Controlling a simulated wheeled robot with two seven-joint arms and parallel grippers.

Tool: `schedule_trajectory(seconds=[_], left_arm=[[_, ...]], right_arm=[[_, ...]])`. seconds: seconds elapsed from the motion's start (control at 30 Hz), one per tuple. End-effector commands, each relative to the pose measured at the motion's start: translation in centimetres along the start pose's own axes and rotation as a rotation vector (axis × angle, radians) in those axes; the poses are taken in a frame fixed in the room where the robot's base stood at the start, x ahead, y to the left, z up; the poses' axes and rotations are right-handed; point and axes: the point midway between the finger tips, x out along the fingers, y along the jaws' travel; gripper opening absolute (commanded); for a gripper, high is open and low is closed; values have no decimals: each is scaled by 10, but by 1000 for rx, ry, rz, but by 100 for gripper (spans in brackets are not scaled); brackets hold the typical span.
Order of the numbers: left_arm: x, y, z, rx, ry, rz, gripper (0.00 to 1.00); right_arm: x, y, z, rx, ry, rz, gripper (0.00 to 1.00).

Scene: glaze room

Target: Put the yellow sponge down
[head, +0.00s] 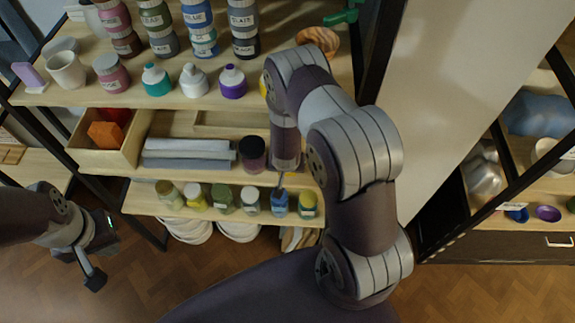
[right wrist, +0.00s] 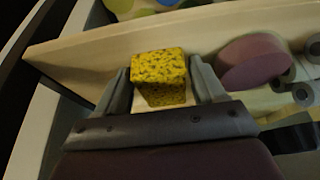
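The yellow sponge (right wrist: 158,66), speckled dark, sits between the two grey fingers of my right gripper (right wrist: 160,78) in the right wrist view.
A wooden board (right wrist: 85,52) and a mauve round thing (right wrist: 252,62) are close to the right gripper. Open floor lies below.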

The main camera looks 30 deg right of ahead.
Motion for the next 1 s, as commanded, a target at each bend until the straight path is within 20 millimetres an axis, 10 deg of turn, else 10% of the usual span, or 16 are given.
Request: schedule_trajectory(seconds=[0.43,1.0], left_arm=[[0,0,0,0,0,0,0],[-7,0,-1,0,0,0,0]], right_arm=[[-9,-1,-1,0,1,-1,87],[-121,-2,-1,-5,-2,-6,87]])
